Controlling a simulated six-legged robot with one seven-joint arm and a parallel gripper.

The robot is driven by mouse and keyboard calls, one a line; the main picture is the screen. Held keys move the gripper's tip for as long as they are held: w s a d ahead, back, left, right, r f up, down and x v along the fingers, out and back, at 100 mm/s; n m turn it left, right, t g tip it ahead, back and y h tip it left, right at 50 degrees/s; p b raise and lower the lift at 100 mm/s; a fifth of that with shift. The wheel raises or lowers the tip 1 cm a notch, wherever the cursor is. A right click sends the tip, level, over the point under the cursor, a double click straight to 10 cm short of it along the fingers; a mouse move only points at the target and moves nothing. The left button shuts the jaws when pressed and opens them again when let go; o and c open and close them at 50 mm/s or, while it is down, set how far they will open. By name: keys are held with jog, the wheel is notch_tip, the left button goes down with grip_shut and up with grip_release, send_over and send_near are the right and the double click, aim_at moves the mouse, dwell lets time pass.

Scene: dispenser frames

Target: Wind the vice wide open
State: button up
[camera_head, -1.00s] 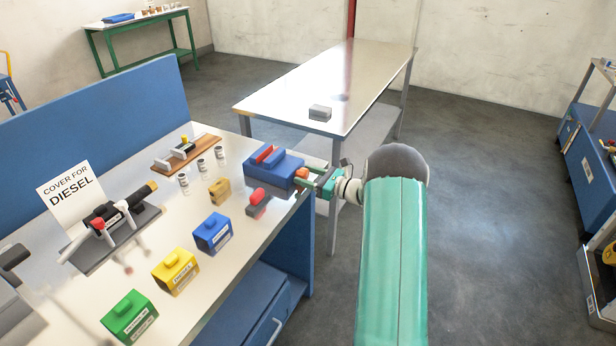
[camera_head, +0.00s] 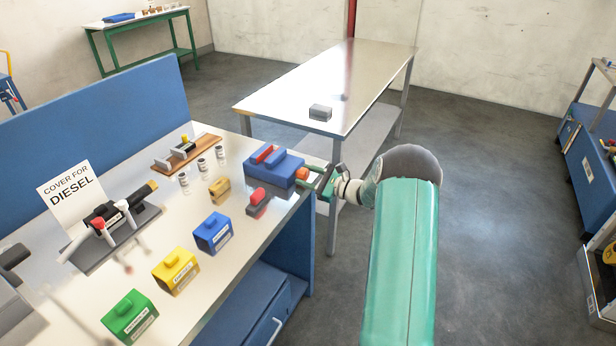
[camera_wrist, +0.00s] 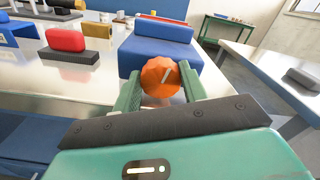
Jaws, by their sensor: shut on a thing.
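The blue vice (camera_head: 272,167) sits at the right end of the workbench, with a red block (camera_head: 263,154) at its top. In the wrist view the vice (camera_wrist: 158,52) is straight ahead, with an orange round knob (camera_wrist: 160,77) on its near face. A pale line crosses the knob at a slant. My gripper (camera_head: 306,176) reaches in from the right. Its two green fingers are on either side of the knob and shut on it. The gap between the vice jaws cannot be judged well from here.
On the bench (camera_head: 215,280) near the vice stand a red-topped grey block (camera_head: 257,203), a yellow piece (camera_head: 219,189), and blue (camera_head: 213,233), yellow (camera_head: 175,270) and green (camera_head: 129,316) boxes. A steel table (camera_head: 300,80) stands behind. Open floor lies to the right.

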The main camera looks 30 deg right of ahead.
jog(key=o, duration=1)
jog(key=shift+s, duration=0.1)
jog(key=v, duration=1.3)
jog(key=shift+s+d, duration=0.2)
jog(key=shift+s, duration=0.1)
jog(key=shift+c, duration=0.2)
